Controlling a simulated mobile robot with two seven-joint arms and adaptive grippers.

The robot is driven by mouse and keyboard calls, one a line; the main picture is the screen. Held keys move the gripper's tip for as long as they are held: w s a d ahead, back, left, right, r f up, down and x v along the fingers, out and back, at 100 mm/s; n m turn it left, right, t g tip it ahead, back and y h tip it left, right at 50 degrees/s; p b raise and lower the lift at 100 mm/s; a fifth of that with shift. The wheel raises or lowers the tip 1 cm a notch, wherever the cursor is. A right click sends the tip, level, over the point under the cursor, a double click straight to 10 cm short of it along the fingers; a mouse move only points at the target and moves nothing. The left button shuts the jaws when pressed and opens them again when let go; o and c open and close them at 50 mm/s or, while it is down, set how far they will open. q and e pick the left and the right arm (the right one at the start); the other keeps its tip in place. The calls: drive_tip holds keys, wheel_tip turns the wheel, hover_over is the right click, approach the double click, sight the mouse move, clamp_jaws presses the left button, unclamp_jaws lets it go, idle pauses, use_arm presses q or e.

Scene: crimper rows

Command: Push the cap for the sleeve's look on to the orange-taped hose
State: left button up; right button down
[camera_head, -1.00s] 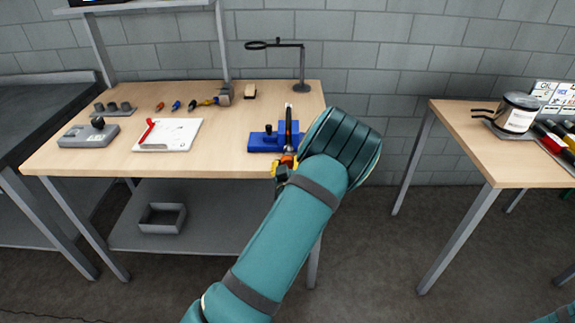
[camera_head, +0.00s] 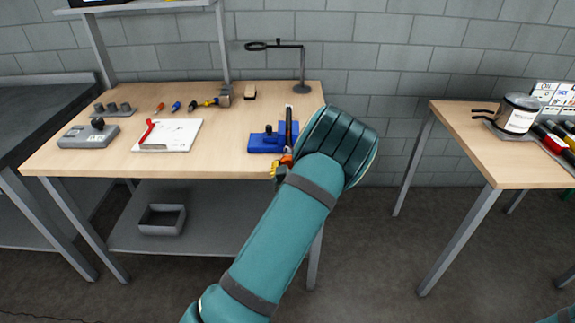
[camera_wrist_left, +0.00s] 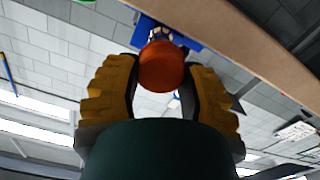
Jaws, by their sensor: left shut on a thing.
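My left gripper (camera_head: 282,168) is at the front edge of the workbench, just in front of a blue fixture (camera_head: 258,143). In the left wrist view the gripper (camera_wrist_left: 158,72) is closed around a round orange piece (camera_wrist_left: 160,65), which looks like a cap. A pale metallic part and the blue fixture (camera_wrist_left: 194,42) show right behind it. A dark hose (camera_head: 289,122) runs back from the blue fixture beside my wrist. Its near end and any orange tape are unclear, and I cannot tell whether the orange piece is seated on it. My right gripper is out of view.
The workbench (camera_head: 230,160) also holds a grey block with a black knob (camera_head: 88,138), a white board (camera_head: 180,138) with a red tool, several small coloured pieces and a stand (camera_head: 301,70). A second table (camera_head: 470,140) stands at right, across a floor gap.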

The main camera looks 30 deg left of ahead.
use_arm(q)
drive_tip(key=shift+b, duration=0.3)
drive_tip(key=shift+b+x, duration=0.7)
drive_tip(key=shift+x, duration=0.85)
idle(0.3)
drive_tip(key=o, duration=0.8)
drive_tip(key=shift+d, duration=0.1)
drive_tip(key=v, duration=1.2)
drive_tip(key=shift+s, duration=0.1)
